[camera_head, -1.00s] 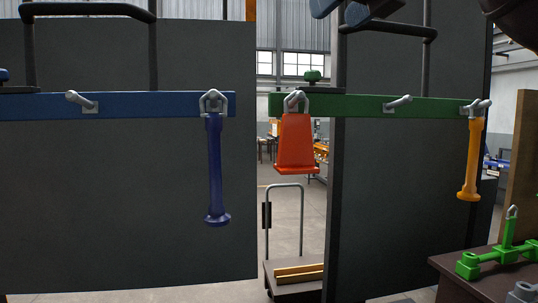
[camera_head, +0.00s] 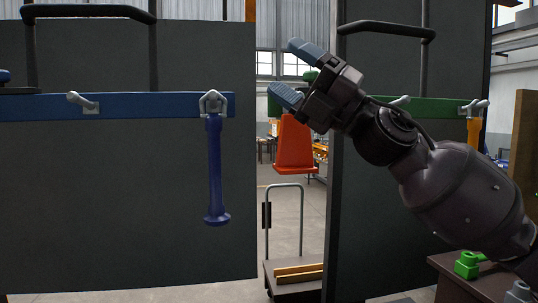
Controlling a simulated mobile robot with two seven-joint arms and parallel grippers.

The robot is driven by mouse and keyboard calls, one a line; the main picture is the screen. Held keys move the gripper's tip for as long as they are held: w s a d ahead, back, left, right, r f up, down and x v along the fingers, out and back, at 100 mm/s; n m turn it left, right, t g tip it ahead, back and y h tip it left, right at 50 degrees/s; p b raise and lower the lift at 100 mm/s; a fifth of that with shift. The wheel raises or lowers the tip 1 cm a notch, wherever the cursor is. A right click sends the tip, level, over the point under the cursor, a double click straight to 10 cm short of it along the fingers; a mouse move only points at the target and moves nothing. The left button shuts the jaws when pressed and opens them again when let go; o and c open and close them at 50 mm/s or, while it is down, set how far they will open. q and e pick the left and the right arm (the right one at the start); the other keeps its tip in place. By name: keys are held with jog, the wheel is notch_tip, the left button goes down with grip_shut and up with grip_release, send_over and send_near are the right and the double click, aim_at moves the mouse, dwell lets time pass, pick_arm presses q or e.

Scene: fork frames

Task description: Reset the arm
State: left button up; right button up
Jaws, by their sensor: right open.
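My right gripper (camera_head: 290,73) is in the upper middle of the head view, on an arm that comes in from the lower right. Its two blue-padded fingers are apart, point up and left, and hold nothing. In the picture it overlaps the left end of the green rail (camera_head: 436,108), above the orange-red hanging piece (camera_head: 295,146). Whether it touches the rail I cannot tell. The piece's hook is hidden behind the gripper. My left gripper is not in view.
A dark blue handle (camera_head: 214,170) hangs from the blue rail (camera_head: 150,104) on the left grey panel (camera_head: 110,210). A yellow-orange handle (camera_head: 474,130) is mostly hidden behind my arm. Green parts (camera_head: 467,265) lie on a brown table at lower right. A cart (camera_head: 293,290) stands between the panels.

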jog(key=w+d+f+m+t+h, duration=0.3)
jog(key=d+f+m+t+h, duration=0.15)
jog(key=f+m, duration=0.45)
jog(key=w+d+f+m+t+h, duration=0.3)
jog(key=f+m+t+h, duration=0.2)
jog(key=f+m, duration=0.45)
jog(key=w+d+f+m+t+h, duration=0.35)
jog(key=f+m+t, duration=0.2)
jog(key=f, duration=0.55)
jog(key=s+d+f+m+g+h, duration=0.1)
jog(key=s+d+f+m+h, duration=0.15)
jog(key=f, duration=0.45)
jog(key=s+d+f+m+g+h, duration=0.1)
jog(key=s+f+m+h, duration=0.15)
jog(key=f, duration=0.45)
jog(key=s+d+f+m+g+h, duration=0.1)
jog(key=d+f+m, duration=0.15)
jog(key=f, duration=0.45)
jog(key=s+d+f+m+g+h, duration=0.2)
jog(key=s+d+f+m+g, duration=0.1)
jog(key=s+f, duration=1)
jog(key=s+d+f+m+g+h, duration=0.3)
jog(key=s+d+f+m, duration=0.1)
jog(key=s+f, duration=0.8)
jog(key=s, duration=0.2)
jog(key=shift+s+d+f, duration=0.15)
jog(key=shift+s+f, duration=0.2)
jog(key=shift+s, duration=0.05)
